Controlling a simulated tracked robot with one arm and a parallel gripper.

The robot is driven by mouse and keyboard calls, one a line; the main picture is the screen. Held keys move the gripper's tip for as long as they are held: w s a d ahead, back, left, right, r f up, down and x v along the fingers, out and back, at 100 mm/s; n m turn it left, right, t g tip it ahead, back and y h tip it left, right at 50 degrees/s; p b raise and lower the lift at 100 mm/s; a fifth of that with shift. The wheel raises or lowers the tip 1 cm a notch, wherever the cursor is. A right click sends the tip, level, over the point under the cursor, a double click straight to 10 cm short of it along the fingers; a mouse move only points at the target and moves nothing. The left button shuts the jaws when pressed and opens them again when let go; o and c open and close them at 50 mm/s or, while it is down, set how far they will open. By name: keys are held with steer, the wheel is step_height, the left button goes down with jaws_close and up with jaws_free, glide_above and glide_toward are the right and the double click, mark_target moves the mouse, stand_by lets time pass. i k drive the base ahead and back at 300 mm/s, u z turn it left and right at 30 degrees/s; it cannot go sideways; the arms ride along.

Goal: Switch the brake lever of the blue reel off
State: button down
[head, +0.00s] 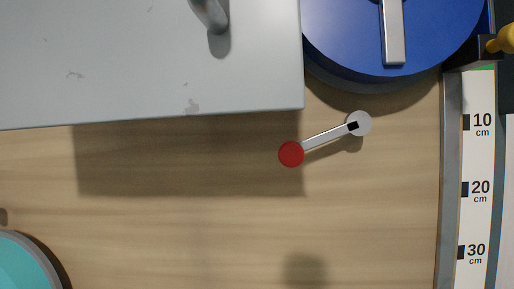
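The blue reel (345,40) is at the top right, cut off by the top edge, with a light grey bar (393,35) on its face. Below it is a lever (328,137) with a red round knob (291,154) at its lower left end. Its other end is a pale round pivot (359,124) with a black mark. The lever slants from the pivot down to the left, apart from the reel in the picture. No label shows which setting it is in. My gripper is not in view.
A grey box-like body (130,65) with a metal handle (209,14) fills the upper left. A centimetre scale (478,155) runs down the right, with a yellow part (502,40) above it. A teal round thing (22,265) is at bottom left. The wooden surface (200,240) between is clear.

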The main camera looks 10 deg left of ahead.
mark_target(291, 153)
steer(key=z, duration=1.95)
steer(key=k, duration=1.05)
steer(key=u, duration=1.55)
steer(key=i, duration=1)
